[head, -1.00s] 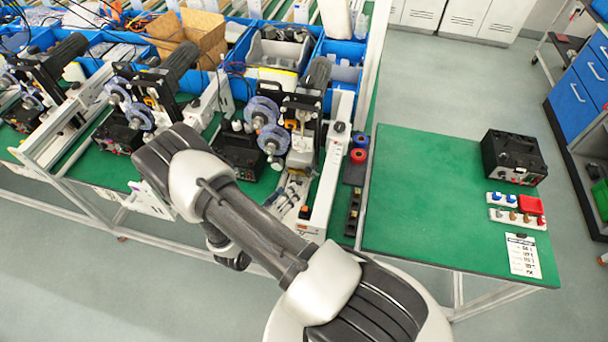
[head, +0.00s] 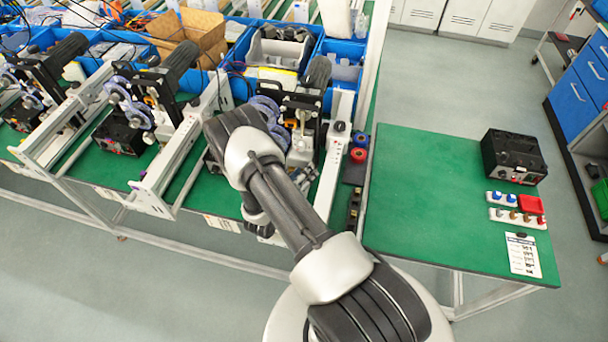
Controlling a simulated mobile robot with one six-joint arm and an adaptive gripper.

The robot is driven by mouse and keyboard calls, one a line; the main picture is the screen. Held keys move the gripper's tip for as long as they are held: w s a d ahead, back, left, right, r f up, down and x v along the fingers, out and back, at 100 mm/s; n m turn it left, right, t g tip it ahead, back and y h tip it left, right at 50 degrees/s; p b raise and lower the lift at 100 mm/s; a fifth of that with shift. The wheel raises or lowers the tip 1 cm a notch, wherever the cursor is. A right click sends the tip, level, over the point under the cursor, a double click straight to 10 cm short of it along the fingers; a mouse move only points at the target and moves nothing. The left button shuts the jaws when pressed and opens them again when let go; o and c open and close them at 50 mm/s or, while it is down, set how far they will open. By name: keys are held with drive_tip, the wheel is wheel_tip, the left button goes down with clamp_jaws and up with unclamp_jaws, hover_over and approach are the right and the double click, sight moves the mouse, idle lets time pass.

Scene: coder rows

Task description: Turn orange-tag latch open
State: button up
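My arm reaches out over the front of the green bench, and its upper end covers part of the nearest coder machine (head: 305,120).
A green side table (head: 420,200) stands at right, its middle clear. It holds a black box (head: 513,157), a red tray (head: 530,205), small parts and a printed card (head: 523,255). Blue bins (head: 345,65) line the back. A white rail (head: 331,170) stands right of my arm.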

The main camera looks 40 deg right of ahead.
clamp_jaws()
drive_tip(key=shift+f+b, duration=0.1)
drive_tip(key=shift+b, duration=0.2)
drive_tip(key=n+b, duration=0.1)
drive_tip(key=h+b, duration=0.1)
drive_tip(key=b, duration=0.1)
drive_tip(key=shift+w+f+n+g, duration=0.1)
drive_tip(key=shift+f+n+g, duration=0.15)
drive_tip(key=shift+n+g, duration=0.15)
drive_tip(key=n+h+b, duration=0.1)
drive_tip(key=n+b, duration=0.1)
drive_tip(key=b, duration=0.1)
drive_tip(key=shift+a+n+h, duration=0.1)
drive_tip(key=shift+n+h, duration=0.2)
drive_tip(key=shift+n, duration=0.1)
drive_tip(key=shift+n+b, duration=0.5)
drive_tip(key=shift+b, duration=0.1)
drive_tip(key=shift+h, duration=0.3)
drive_tip(key=shift+o, duration=0.2)
unclamp_jaws()
